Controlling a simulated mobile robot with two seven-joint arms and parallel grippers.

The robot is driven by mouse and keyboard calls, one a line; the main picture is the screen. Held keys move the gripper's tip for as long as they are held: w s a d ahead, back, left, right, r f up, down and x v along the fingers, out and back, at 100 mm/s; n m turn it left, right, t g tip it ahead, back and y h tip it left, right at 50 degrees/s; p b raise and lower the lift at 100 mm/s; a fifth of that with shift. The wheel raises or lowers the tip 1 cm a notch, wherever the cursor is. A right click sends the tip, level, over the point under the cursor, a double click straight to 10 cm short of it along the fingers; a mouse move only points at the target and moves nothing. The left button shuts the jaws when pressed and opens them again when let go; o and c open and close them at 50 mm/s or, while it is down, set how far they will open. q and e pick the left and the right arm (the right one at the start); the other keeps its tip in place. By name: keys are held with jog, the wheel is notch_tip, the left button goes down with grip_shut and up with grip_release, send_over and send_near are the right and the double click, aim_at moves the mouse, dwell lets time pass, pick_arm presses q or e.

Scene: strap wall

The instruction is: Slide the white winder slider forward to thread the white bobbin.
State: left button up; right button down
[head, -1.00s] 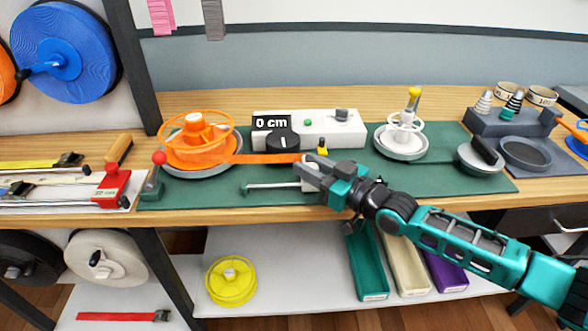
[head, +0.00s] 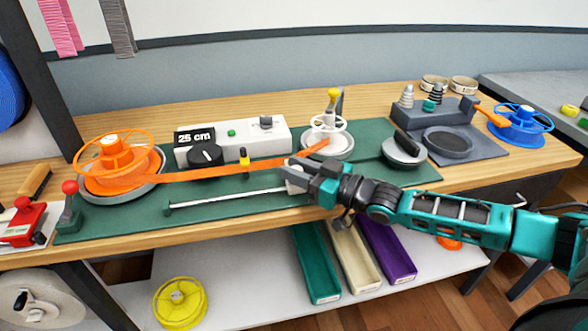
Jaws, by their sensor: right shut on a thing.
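The white winder slider (head: 296,186) sits at the right part of a thin rail (head: 225,200) on the green mat, mostly hidden by my gripper. My right gripper (head: 297,172) is shut on the slider. The white bobbin (head: 325,134) stands on a grey disc turntable behind and to the right of the gripper. An orange strap (head: 200,174) runs from the orange reel (head: 113,156) at the left, past a black and yellow post, and its end lies at the white bobbin. My left gripper is not in view.
A white box (head: 232,140) with a black knob and a display reading 25 cm stands behind the strap. A grey disc with a black handle (head: 404,150) and a grey stand (head: 450,135) are to the right. Coloured trays lie on the shelf below.

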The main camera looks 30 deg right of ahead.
jog(key=shift+w+d+r, duration=0.1)
jog(key=shift+d+r, duration=0.1)
jog(key=shift+r, duration=0.15)
jog(key=c, duration=0.9)
grip_release()
jog(key=shift+d, duration=0.1)
jog(key=shift+f, duration=0.1)
jog(key=shift+s, duration=0.2)
jog(key=shift+s+d+f, duration=0.15)
jog(key=shift+s+d, duration=0.05)
jog(key=shift+s, duration=0.25)
jog(key=p+v, duration=0.3)
jog(key=v, duration=0.8)
jog(key=shift+s+d, duration=0.2)
jog(key=shift+s, duration=0.15)
jog(key=shift+a, duration=0.1)
jog(key=s+a+f+m+g+h, duration=0.1)
jog(key=s+a+f+g+h, duration=0.1)
jog(key=a+f, duration=0.6)
jog(key=s+a+f+m+g+h, duration=0.2)
jog(key=s+a+f+g+h, duration=0.1)
jog(key=s+a+f, duration=0.4)
notch_tip(320, 180, down, 2)
jog(key=shift+a+f+h, duration=0.15)
jog(key=shift+a+h, duration=0.5)
jog(key=shift+h, duration=0.25)
